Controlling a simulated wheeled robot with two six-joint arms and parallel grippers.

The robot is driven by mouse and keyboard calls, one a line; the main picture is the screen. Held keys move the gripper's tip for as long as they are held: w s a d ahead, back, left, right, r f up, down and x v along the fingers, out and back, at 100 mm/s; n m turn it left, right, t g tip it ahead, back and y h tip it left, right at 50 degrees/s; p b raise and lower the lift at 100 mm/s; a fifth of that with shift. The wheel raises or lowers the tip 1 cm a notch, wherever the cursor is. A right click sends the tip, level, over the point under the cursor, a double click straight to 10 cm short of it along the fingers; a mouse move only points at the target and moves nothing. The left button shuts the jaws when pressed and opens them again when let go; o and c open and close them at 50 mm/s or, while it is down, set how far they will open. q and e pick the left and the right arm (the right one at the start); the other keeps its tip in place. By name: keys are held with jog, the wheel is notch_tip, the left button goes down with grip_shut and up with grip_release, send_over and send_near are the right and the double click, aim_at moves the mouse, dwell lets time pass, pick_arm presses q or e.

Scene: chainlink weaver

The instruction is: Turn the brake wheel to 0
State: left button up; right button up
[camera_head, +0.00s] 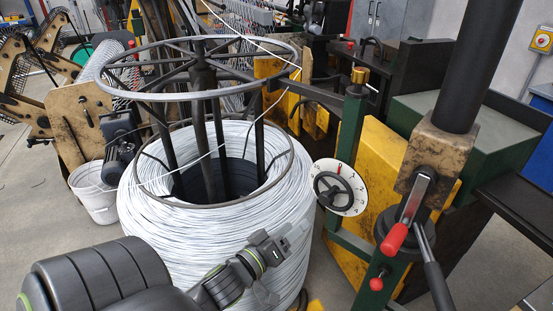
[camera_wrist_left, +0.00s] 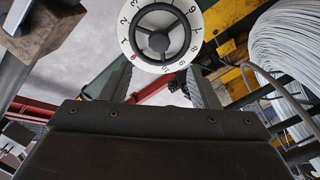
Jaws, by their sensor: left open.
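The brake wheel is a dark spoked handwheel (camera_head: 331,190) in front of a round white dial (camera_head: 358,187) with black numbers, on the green frame right of the wire coil. In the left wrist view the wheel (camera_wrist_left: 158,35) shows at the top centre, and a red mark sits on the dial's lower left. I cannot tell which number the wheel is set to. My left gripper (camera_head: 288,240) is in front of the coil, lower left of the wheel. In the left wrist view its open, empty fingers (camera_wrist_left: 163,88) are apart, below the dial. My right gripper is not in view.
A large coil of white wire (camera_head: 150,225) stands left of the wheel under a round metal ring frame (camera_head: 125,93). Yellow machine plates (camera_head: 375,150) stand behind the wheel. A red-handled lever clamp (camera_head: 395,238) is to its right. A white bucket (camera_head: 95,195) stands at the left.

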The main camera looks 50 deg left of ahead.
pick_arm(q)
jog(key=shift+s+b, duration=0.7)
jog(key=shift+s, duration=1.65)
jog(key=s+a+f+m+g+y, duration=0.1)
jog(key=s+a+f+g, duration=0.15)
jog(key=f, duration=0.85)
jog(key=s+a+f+m+g+y, duration=0.1)
jog(key=a+f+g, duration=0.15)
jog(key=f, duration=0.95)
jog(key=s+a+f+m+g, duration=0.1)
jog(key=f+g, duration=0.2)
jog(key=f, duration=0.8)
jog(key=s+d+f+m+g, duration=0.3)
jog(key=s+d+f+g, duration=0.1)
jog(key=s+f, duration=0.6)
jog(key=s+d+f+m+g+h, duration=0.1)
jog(key=s+d+f+g, duration=0.3)
jog(key=s+f, duration=0.7)
jog(key=shift+s+f+m+g, duration=0.2)
jog(key=shift+s+m+g, duration=0.2)
jog(key=shift+s+m, duration=0.65)
